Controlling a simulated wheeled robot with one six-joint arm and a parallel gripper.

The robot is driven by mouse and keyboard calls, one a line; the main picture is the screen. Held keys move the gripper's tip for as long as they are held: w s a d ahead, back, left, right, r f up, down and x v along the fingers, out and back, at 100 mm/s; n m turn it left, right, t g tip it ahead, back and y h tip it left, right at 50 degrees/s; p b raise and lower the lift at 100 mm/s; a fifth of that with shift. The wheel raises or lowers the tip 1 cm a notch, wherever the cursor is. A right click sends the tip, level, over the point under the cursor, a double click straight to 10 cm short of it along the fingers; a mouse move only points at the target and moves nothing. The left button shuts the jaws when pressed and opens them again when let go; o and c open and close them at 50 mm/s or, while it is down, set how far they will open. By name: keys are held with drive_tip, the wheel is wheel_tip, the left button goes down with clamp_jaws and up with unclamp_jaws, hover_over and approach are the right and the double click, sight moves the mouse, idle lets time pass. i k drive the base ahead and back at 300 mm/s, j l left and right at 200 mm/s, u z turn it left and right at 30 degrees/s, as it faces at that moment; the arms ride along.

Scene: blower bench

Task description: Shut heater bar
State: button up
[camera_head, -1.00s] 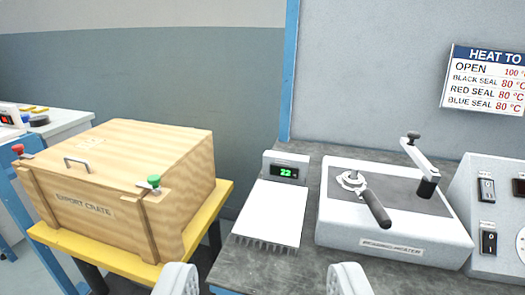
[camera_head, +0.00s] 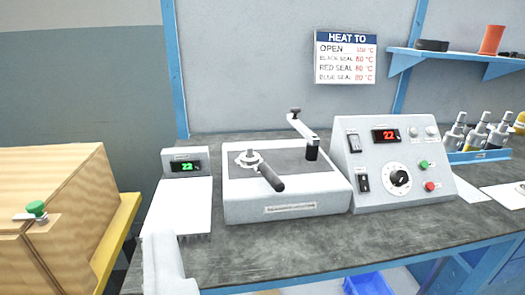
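The heater bar (camera_head: 303,128) is a light grey arm with a dark knob at its free end. It rises at a slant, up and left, from a dark post at the back right of the white bearing heater (camera_head: 290,207). The bar is raised clear of the heater's dark top. A metal ring with a black handle (camera_head: 268,176) lies on that top. One pale finger of my gripper (camera_head: 168,265) shows at the bottom left, in front of the bench edge and apart from the bar. The other finger is out of view. I see nothing held.
A sloped control box (camera_head: 392,170) stands right of the heater, and a scale-like white plate with a display (camera_head: 185,167) stands left. A wooden crate (camera_head: 60,200) is at far left. Bottles in a blue tray (camera_head: 480,155) stand at right. The bench front is clear.

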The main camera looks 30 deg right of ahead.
sight(312, 138)
drive_tip(key=i+l, duration=0.25)
drive_tip(key=l, duration=0.2)
drive_tip(key=i+l+z, duration=0.1)
drive_tip(key=i+l, duration=0.15)
drive_tip(key=l, duration=0.2)
drive_tip(key=i+l, duration=0.25)
drive_tip(key=l, duration=0.15)
drive_tip(key=z, duration=0.05)
